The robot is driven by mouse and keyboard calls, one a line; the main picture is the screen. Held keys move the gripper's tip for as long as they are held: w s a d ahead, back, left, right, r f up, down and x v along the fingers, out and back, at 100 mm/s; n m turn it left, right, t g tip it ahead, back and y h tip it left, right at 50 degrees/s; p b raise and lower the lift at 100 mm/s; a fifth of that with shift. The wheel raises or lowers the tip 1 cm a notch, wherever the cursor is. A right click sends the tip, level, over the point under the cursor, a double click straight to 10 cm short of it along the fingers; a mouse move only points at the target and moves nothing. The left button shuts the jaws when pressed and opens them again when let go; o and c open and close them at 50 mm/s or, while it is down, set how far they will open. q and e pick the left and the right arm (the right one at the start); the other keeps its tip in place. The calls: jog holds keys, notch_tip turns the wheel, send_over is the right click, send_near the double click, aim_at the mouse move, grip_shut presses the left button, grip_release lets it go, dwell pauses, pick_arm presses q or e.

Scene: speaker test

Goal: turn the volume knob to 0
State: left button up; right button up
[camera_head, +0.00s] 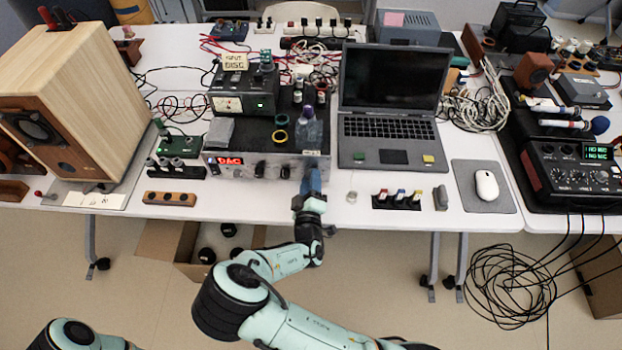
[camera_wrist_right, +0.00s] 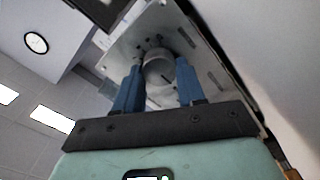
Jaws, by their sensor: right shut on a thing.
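The amplifier (camera_head: 226,171) stands at the table's front edge, with a red display reading "DAC" and small dark knobs on its front. My right gripper (camera_head: 311,177) reaches the right end of this front panel, its blue fingers hiding what they hold. In the right wrist view, the gripper (camera_wrist_right: 160,84) is shut on a round silver knob (camera_wrist_right: 158,68), one finger on each side. This looks like the volume knob; its pointer and any scale marks cannot be read. My left gripper is out of view.
A wooden speaker (camera_head: 95,85) stands at the left. A laptop (camera_head: 388,130) lies open right of the amplifier. A small block with coloured plugs (camera_head: 397,200) sits at the front edge, right of my gripper. Black cables (camera_head: 515,280) lie coiled on the floor.

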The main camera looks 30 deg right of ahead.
jog(key=n+p, duration=0.1)
jog(key=n, duration=0.3)
jog(key=shift+a+n, duration=0.1)
jog(key=shift+n, duration=0.2)
jog(key=shift+f+n, duration=0.15)
jog(key=shift+n, duration=2.05)
jog(key=o, duration=1.1)
jog(key=shift+c, duration=0.2)
